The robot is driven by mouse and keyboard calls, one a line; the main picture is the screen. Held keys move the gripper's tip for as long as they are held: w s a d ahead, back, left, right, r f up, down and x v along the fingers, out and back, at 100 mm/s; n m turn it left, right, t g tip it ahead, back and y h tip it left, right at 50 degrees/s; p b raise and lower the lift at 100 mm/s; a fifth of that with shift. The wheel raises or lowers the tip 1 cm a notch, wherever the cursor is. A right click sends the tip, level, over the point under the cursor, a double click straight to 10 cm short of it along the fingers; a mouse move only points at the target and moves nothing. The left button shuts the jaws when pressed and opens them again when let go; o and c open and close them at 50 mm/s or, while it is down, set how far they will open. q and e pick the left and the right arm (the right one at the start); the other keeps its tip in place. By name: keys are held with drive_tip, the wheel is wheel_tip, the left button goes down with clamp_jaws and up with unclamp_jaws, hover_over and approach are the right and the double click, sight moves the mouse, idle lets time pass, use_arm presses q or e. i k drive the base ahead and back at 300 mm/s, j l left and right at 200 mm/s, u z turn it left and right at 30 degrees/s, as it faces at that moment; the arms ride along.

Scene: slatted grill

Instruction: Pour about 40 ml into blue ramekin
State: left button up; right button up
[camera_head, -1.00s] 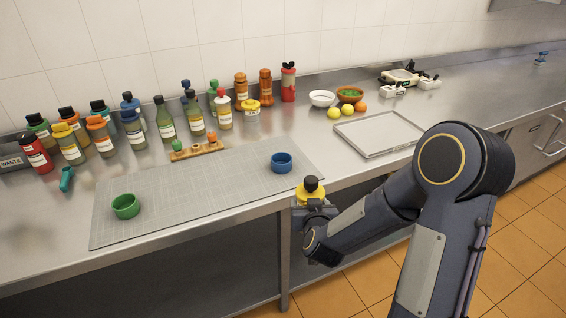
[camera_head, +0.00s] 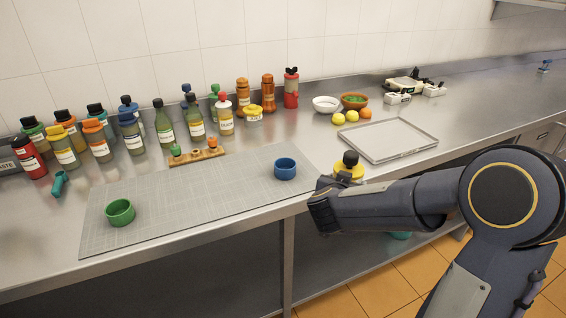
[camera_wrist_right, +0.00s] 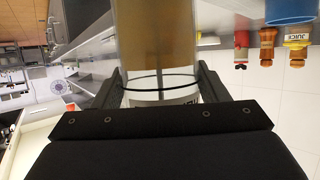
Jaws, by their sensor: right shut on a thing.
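The blue ramekin (camera_head: 285,169) stands on the right end of the grey mat (camera_head: 200,204), and its blue wall shows at the top right of the wrist view (camera_wrist_right: 290,10). My right gripper (camera_head: 326,202) is shut on a bottle with a yellow collar and black cap (camera_head: 348,167), just right of the mat near the counter's front edge. In the wrist view the gripper (camera_wrist_right: 161,88) holds the clear bottle (camera_wrist_right: 158,40) with brownish contents between its fingers. The bottle's lower part is hidden by my arm in the head view. My left gripper is out of view.
A green ramekin (camera_head: 120,212) stands on the mat's left part. A wooden rack (camera_head: 197,157) with small pieces lies at the mat's back edge. Several labelled bottles (camera_head: 132,133) line the wall. A metal tray (camera_head: 387,139) lies right of the mat. The mat's middle is clear.

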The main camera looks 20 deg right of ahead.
sight(285, 168)
drive_tip(key=i, duration=0.9)
